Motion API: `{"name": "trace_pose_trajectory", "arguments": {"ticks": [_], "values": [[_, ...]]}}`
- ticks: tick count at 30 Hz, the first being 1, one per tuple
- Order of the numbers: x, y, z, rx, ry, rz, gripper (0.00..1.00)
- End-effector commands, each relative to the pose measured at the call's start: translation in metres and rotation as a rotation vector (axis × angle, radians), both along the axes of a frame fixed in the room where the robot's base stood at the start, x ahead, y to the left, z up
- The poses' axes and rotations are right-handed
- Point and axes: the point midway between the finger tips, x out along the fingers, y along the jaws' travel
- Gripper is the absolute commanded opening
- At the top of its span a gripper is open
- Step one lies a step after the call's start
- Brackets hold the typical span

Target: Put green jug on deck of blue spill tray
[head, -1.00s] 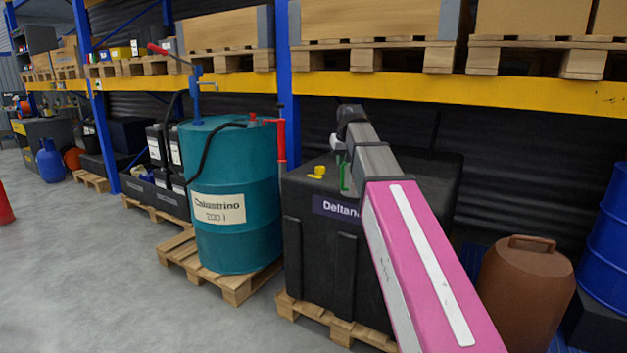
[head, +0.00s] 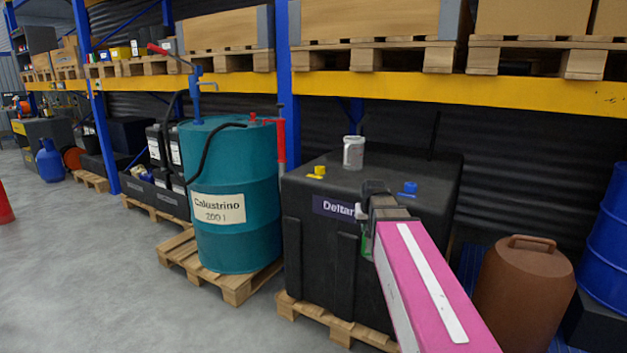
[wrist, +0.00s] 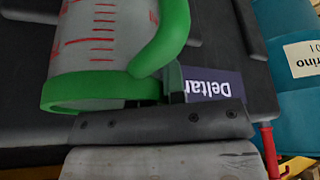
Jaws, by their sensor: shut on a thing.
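The green jug (wrist: 100,92) has a pale clear body with red scale marks, and a green rim and handle. It fills the upper left of the wrist view, its far end cut off. My gripper (wrist: 175,95) is shut on its green handle. In the head view my gripper (head: 371,232) is at the front of the black tank, and only a sliver of the green jug (head: 367,246) shows beside it; my arm hides the rest. A blue surface (head: 473,268), perhaps the blue spill tray, shows right of the tank, mostly hidden by the brown container and my arm.
The black tank (head: 318,240) stands on a pallet, with a grey can (head: 353,152) and yellow and blue caps on top. A teal drum (head: 235,190) with a pump stands left. A brown container (head: 522,290) and blue drum (head: 612,235) are right. Open floor lies left.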

Motion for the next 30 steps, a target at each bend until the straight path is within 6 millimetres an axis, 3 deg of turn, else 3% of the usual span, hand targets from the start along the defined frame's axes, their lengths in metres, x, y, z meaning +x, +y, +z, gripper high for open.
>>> {"name": "trace_pose_trajectory", "arguments": {"ticks": [12,30], "values": [[-0.079,0.000,0.036,0.000,-0.002,-0.001,0.00],[-0.079,0.000,0.038,0.000,0.000,-0.001,0.00]]}}
